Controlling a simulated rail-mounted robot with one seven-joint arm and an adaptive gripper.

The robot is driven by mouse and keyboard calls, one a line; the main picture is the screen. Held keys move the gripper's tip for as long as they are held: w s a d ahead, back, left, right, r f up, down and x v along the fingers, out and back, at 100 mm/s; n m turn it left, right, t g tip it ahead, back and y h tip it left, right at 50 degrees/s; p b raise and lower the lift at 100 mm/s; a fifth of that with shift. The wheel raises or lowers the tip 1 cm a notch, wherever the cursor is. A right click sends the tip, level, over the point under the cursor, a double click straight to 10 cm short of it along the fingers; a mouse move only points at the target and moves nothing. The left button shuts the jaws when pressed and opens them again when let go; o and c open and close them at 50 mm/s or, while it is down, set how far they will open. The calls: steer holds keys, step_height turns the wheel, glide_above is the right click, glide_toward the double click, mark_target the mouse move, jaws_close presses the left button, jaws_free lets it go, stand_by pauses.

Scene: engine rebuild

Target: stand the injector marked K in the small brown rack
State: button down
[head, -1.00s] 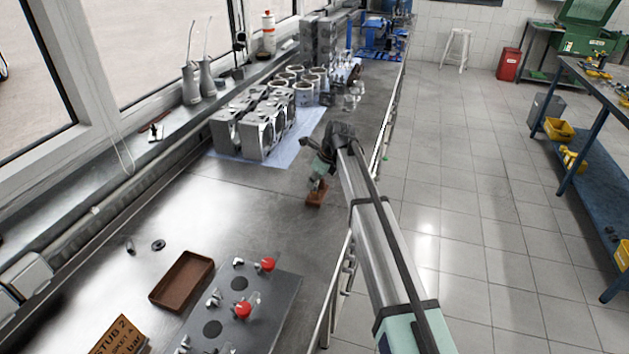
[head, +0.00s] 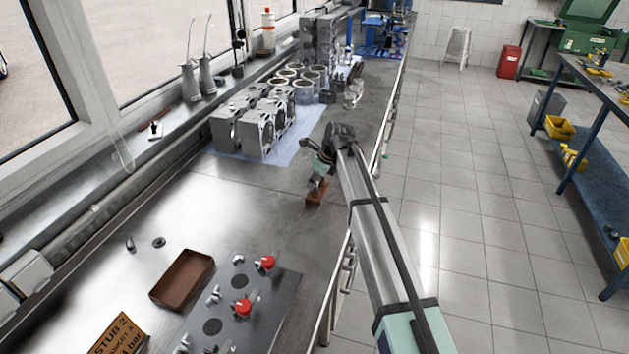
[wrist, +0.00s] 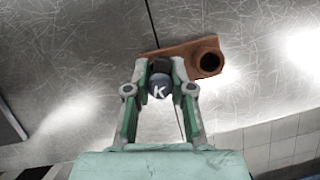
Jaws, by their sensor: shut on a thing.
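The injector marked K (wrist: 158,90) shows its round dark end with a white K in the wrist view. My gripper (wrist: 161,72) is shut on it, one finger on each side. The small brown rack (wrist: 188,48) lies just beyond the injector, with an empty round socket at its right end. The injector overlaps the rack's left part, and its lower end is hidden, so I cannot tell whether it is in a socket. In the head view my gripper (head: 317,184) is right over the rack (head: 316,197) near the bench's right edge.
Engine blocks (head: 255,125) stand on a blue sheet beyond the rack. A brown tray (head: 207,277) and a dark panel with red knobs (head: 267,262) are nearer. A small dark cylinder (head: 130,244) and ring (head: 159,242) lie at left. Bare bench lies between.

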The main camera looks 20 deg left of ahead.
steer(key=c, duration=0.9)
jaws_free()
steer(key=shift+r, duration=0.1)
steer(key=shift+r+p, duration=2.25)
steer(key=shift+r, duration=1.45)
